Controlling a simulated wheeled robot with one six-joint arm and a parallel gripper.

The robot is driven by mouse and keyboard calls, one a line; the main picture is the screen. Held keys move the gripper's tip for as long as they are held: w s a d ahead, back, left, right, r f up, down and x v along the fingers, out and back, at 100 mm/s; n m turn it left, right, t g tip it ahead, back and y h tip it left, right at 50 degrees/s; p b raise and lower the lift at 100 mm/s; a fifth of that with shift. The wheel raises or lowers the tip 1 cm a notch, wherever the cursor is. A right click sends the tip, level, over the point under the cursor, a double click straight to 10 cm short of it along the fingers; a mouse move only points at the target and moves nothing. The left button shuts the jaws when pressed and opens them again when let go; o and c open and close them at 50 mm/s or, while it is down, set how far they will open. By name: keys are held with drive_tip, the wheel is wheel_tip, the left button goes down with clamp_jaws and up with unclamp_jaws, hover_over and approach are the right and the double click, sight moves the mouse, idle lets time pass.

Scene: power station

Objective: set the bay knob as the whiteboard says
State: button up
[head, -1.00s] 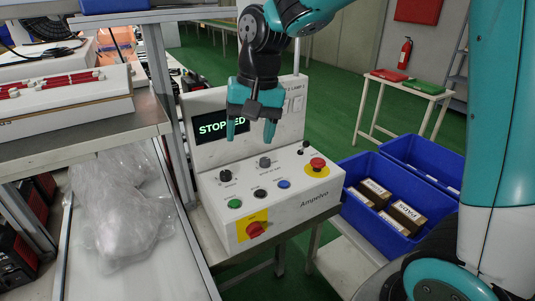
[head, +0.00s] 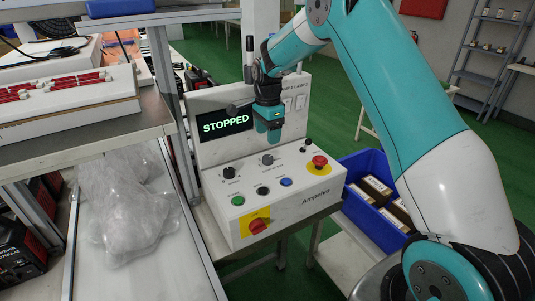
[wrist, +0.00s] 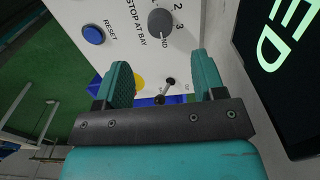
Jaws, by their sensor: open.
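The bay knob (head: 267,160) is a grey round knob on the sloped top of the white control box (head: 318,191). In the wrist view the knob (wrist: 160,22) has "STOP AT BAY" printed beside it, with 2, 3 and a partly covered "ND" around it. I cannot tell which mark it points to. My gripper (head: 270,142) is above the box, just over and behind the knob, and touches nothing I can see. In the wrist view its fingers (wrist: 165,85) are apart and empty, with a small toggle lever (wrist: 167,90) showing between them. The whiteboard is not in view.
The box's screen (head: 225,123) reads "STOPPED". Near the knob are a black knob (head: 229,172), a blue reset button (head: 286,183), a red stop button (head: 319,161) and a red switch (head: 258,225). A metal shelf (head: 100,130) stands left; a blue crate (head: 368,218) with boxes stands right.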

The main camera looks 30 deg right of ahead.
sight(268, 157)
wheel_tip(268, 157, down, 9)
drive_tip(key=shift+r+p, duration=0.2)
drive_tip(key=shift+p, duration=0.45)
drive_tip(key=c, duration=0.9)
